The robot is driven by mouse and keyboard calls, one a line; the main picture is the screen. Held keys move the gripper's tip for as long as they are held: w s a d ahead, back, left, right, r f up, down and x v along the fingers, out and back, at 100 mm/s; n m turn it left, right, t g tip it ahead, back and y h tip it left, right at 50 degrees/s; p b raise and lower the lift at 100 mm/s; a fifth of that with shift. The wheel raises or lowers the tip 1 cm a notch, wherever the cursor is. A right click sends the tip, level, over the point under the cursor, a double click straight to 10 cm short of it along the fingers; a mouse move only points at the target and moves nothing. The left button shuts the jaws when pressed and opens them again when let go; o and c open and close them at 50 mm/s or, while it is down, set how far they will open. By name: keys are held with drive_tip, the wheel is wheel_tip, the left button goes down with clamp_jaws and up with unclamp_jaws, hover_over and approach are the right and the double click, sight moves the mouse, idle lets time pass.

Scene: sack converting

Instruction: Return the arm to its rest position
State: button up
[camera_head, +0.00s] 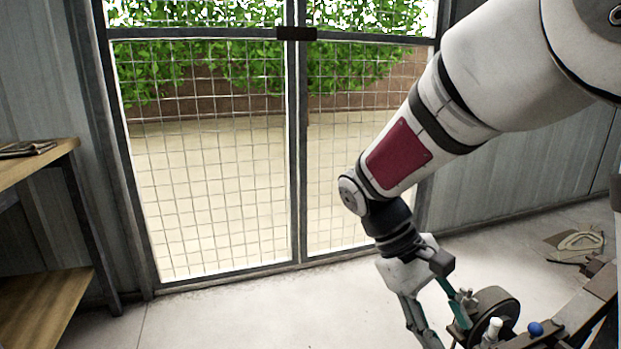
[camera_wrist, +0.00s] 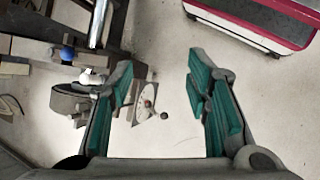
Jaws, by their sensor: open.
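My arm reaches down from the upper right in the head view, in front of the mesh doors. My gripper (camera_head: 432,318) is at its lower end, just left of a dark machine (camera_head: 585,315) with a round wheel (camera_head: 492,312). In the wrist view my gripper (camera_wrist: 163,95) is open, its two green-padded fingers well apart. Nothing is held between them; the pale floor shows through the gap.
The machine's blue knob (camera_wrist: 68,53) and white knob (camera_wrist: 91,77) are close by the left finger. A red-sided cart or bench (camera_wrist: 262,22) stands at the upper right in the wrist view. Wooden shelves (camera_head: 40,168) stand at left; the floor before the doors (camera_head: 294,150) is clear.

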drive_tip(key=s+r+m+t+y, duration=0.2)
drive_tip(key=s+r+m+y, duration=0.1)
drive_tip(key=s, duration=0.8)
drive_tip(key=s+r+m+t+y, duration=0.2)
drive_tip(key=s+r+y, duration=0.1)
drive_tip(key=s, duration=0.8)
wheel_tip(320, 180, up, 37)
drive_tip(key=t+p, duration=0.4)
drive_tip(key=p, duration=3.2)
drive_tip(key=shift+w+a, duration=0.2)
drive_tip(key=shift+a, duration=0.05)
drive_tip(key=shift+r, duration=0.1)
drive_tip(key=shift+c, duration=0.5)
